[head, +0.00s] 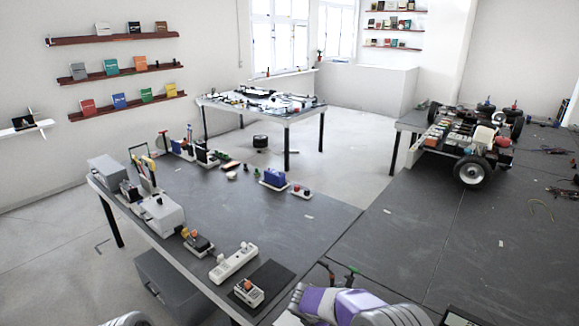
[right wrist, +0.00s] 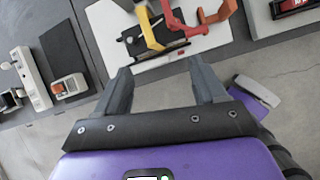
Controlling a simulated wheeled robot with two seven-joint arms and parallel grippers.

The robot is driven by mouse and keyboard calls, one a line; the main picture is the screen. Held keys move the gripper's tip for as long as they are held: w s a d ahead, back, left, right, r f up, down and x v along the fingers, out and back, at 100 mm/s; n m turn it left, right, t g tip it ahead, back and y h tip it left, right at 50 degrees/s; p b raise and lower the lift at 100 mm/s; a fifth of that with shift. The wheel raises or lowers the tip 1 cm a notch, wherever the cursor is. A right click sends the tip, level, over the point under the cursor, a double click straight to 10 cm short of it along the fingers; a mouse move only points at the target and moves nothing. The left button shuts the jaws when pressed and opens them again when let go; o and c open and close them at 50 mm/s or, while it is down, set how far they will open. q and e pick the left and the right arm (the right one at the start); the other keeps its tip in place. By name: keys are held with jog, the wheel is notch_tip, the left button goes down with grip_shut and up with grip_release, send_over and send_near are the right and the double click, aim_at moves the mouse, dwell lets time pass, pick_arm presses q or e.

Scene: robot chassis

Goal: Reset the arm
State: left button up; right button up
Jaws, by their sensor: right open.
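My right gripper (right wrist: 160,67) is open in the right wrist view, with its two dark fingers apart and nothing between them. Its fingertips are over the edge of a white board (right wrist: 205,42), which carries a black item (right wrist: 130,42) and tools with yellow and red handles (right wrist: 148,28). Whether the fingers touch the board cannot be told. My left gripper is not in view; only a grey part of me shows at the bottom left.
A wheeled chassis (head: 470,140) stands at the right. The table's middle is mostly clear.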

pick_arm(q)
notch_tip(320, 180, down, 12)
jog(key=b, duration=1.2)
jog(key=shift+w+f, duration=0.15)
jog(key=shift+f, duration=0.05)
pick_arm(e)
jog(key=s+f+m+g+y, duration=0.3)
jog(key=s+f+m+y, duration=0.4)
jog(key=s+f+m, duration=2.2)
jog(key=shift+s+f+g+y, duration=0.3)
jog(key=shift+f+g, duration=0.1)
jog(key=shift+f, duration=0.45)
jog(key=shift+d, duration=0.1)
jog(key=shift+c, duration=0.3)
